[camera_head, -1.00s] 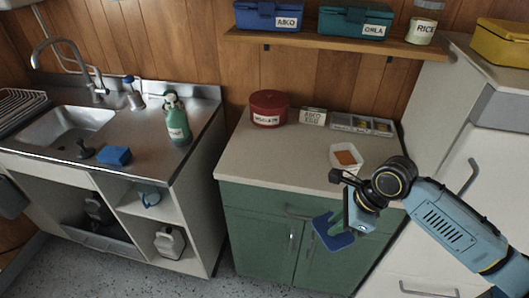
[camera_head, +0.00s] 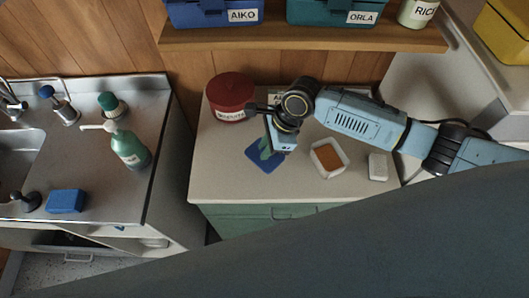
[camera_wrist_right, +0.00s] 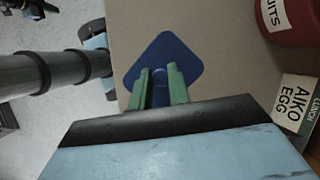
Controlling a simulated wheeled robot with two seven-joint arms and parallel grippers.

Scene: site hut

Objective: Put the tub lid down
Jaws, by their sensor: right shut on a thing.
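The blue tub lid (camera_head: 266,158) is at my right gripper (camera_head: 272,148), over the left part of the pale worktop (camera_head: 225,185). There the lid (camera_wrist_right: 168,50) looks flat and roughly level over the worktop. I cannot tell whether it touches the surface. The open white tub (camera_head: 328,170) with orange food stands to the right of the lid, apart from it. My left gripper is not in view.
A red biscuit tin (camera_head: 231,97) stands close behind and left of the lid. A small white block (camera_head: 377,167) lies right of the tub. The shelf (camera_head: 300,38) with boxes is above. Bare worktop lies in front of the lid.

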